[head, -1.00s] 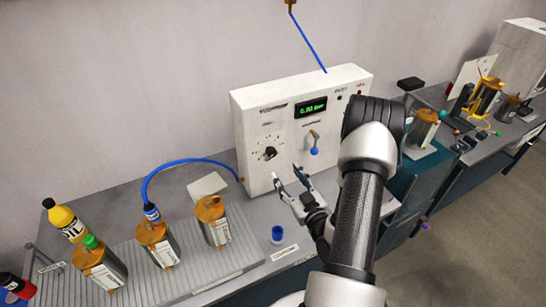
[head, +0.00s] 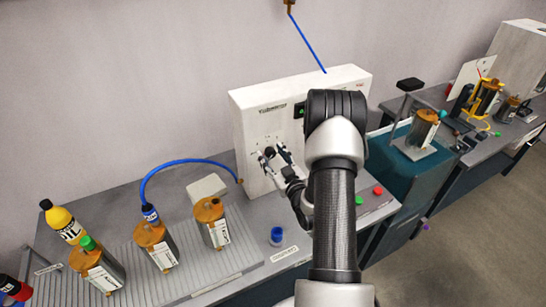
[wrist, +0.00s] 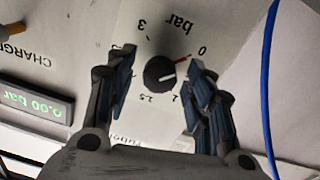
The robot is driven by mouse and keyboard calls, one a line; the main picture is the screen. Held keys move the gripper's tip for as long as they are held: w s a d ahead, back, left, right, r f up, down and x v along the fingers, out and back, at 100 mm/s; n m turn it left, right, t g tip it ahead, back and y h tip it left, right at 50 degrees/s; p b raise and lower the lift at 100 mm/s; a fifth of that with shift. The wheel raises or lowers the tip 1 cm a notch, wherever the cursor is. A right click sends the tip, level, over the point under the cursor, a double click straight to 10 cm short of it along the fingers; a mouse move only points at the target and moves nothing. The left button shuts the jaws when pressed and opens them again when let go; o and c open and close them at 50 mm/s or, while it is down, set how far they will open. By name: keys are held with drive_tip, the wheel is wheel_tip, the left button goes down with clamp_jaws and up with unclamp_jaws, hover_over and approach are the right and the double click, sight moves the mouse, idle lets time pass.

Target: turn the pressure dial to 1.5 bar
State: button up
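The pressure dial (wrist: 160,73) is a round black knob on the white pump panel. It shows in the wrist view, where the panel's lettering is upside down. Its white mark points to the right, near the 0 side of the scale. The green display (wrist: 32,102) reads 0.00 bar. My gripper (wrist: 161,57) is open, with one finger on each side of the knob and visible gaps between fingers and knob. In the head view, my gripper (head: 273,150) is at the panel's front and largely hides the dial.
The white pump box (head: 247,112) stands at the back of the bench. A blue hose (head: 185,161) arcs from its left side to a canister (head: 157,247). A small blue cap (head: 277,236) sits in front. Red and green buttons (head: 368,195) lie to the right.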

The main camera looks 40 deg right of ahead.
drive_tip(key=c, duration=1)
drive_tip(key=shift+o, duration=0.2)
drive_tip(key=m+b, duration=0.2)
drive_tip(key=m, duration=1)
drive_tip(key=shift+m, duration=0.3)
drive_tip(key=m, duration=0.3)
drive_tip(key=shift+m, duration=0.3)
drive_tip(key=m, duration=0.3)
drive_tip(key=shift+m+y, duration=0.3)
drive_tip(key=m+p, duration=0.1)
drive_tip(key=m, duration=0.5)
drive_tip(key=shift+m, duration=0.4)
